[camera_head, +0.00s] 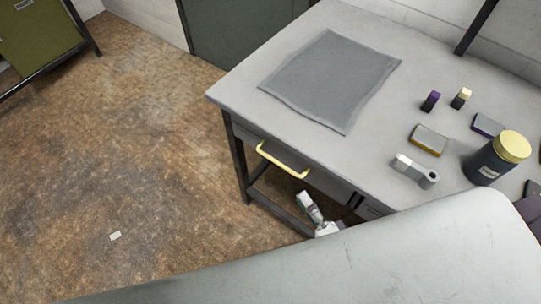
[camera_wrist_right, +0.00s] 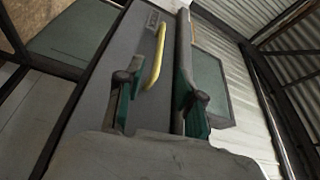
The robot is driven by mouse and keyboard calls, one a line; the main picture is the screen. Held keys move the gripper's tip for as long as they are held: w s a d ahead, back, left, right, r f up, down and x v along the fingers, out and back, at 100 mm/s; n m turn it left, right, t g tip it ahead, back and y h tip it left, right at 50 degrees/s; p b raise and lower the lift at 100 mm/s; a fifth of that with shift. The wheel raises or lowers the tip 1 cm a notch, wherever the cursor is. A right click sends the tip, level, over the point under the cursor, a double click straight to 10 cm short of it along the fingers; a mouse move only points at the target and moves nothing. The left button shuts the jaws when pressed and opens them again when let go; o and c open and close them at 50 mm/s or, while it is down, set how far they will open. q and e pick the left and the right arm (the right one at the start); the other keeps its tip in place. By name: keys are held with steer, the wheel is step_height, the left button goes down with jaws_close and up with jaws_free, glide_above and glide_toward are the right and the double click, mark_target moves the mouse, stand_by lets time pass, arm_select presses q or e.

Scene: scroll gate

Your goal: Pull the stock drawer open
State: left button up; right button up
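The drawer (camera_head: 318,178) sits under the front edge of the grey workbench (camera_head: 240,90) and looks shut. Its yellow bar handle (camera_head: 281,162) runs along the front. In the right wrist view, the handle (camera_wrist_right: 157,56) shows beyond my fingers on a grey front with a small label. My right gripper (camera_head: 307,203) is below the bench edge, to the right of and lower than the handle. In the wrist view my right gripper (camera_wrist_right: 158,95) is open, its green-padded fingers apart, with nothing between them. My left gripper is not in view.
On the bench are a grey mat (camera_head: 330,80), a dark jar with a yellow lid (camera_head: 500,158), a sponge-like block (camera_head: 428,140), a white and grey tool (camera_head: 415,171) and small bottles (camera_head: 460,98). The floor (camera_head: 110,150) left of the bench is largely clear.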

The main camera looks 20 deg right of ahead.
mark_target(280, 163)
steer(key=p+x, duration=0.1)
steer(key=x, duration=1.1)
steer(key=shift+p, duration=0.4)
steer(key=shift+w+a, duration=0.1)
steer(key=shift+w, duration=0.35)
jaws_close()
